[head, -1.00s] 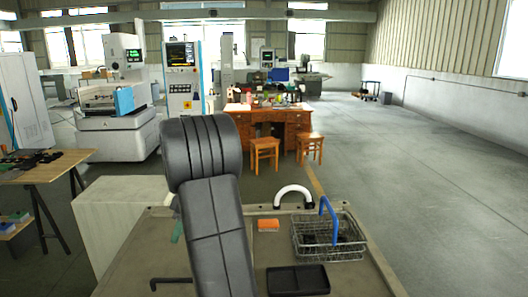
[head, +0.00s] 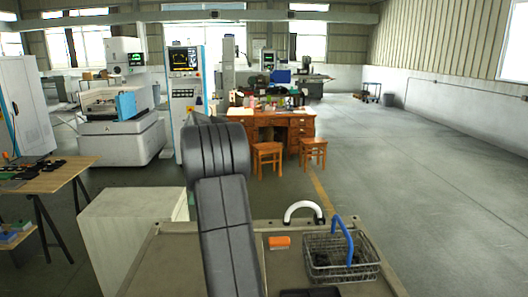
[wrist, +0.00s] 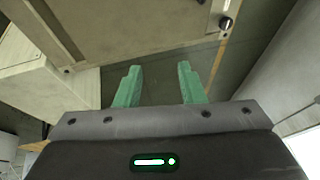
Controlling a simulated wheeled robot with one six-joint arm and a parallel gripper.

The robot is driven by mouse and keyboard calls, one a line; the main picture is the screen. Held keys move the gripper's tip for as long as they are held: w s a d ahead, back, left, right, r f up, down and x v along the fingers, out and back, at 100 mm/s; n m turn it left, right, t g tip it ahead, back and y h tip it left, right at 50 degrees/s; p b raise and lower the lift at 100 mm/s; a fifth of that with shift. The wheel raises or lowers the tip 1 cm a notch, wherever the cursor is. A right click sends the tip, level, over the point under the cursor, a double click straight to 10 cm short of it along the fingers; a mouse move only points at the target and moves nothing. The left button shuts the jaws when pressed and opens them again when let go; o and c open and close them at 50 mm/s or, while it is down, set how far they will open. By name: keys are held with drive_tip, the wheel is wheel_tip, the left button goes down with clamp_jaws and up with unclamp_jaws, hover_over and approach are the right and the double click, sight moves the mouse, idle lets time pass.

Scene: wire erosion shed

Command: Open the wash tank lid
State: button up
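My gripper (wrist: 158,68) shows in the wrist view, with its two green fingers apart and nothing between them. In the head view my dark arm hides most or all of it. No wash tank or lid can be named for certain. A pale box with a flat, closed top (head: 135,212) stands left of my arm in the head view. A beige bench top (head: 180,262) lies beside it, and a white arched handle or tube (head: 303,208) stands at its far edge. The wrist view shows a pale box (wrist: 40,85) at left and a beige panel (wrist: 140,25) above the fingers, apart from them.
On the bench top are an orange block (head: 279,243), a wire basket (head: 341,262) with a blue handle, and a dark tray (head: 310,293). A work table (head: 50,178) stands at left. A desk (head: 270,120) with two stools is beyond. The floor (head: 430,160) at right is clear.

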drive_tip(key=shift+w+r, duration=0.3)
drive_tip(key=shift+w, duration=0.25)
drive_tip(key=shift+w+r, duration=0.3)
drive_tip(key=shift+w, duration=0.2)
idle(0.4)
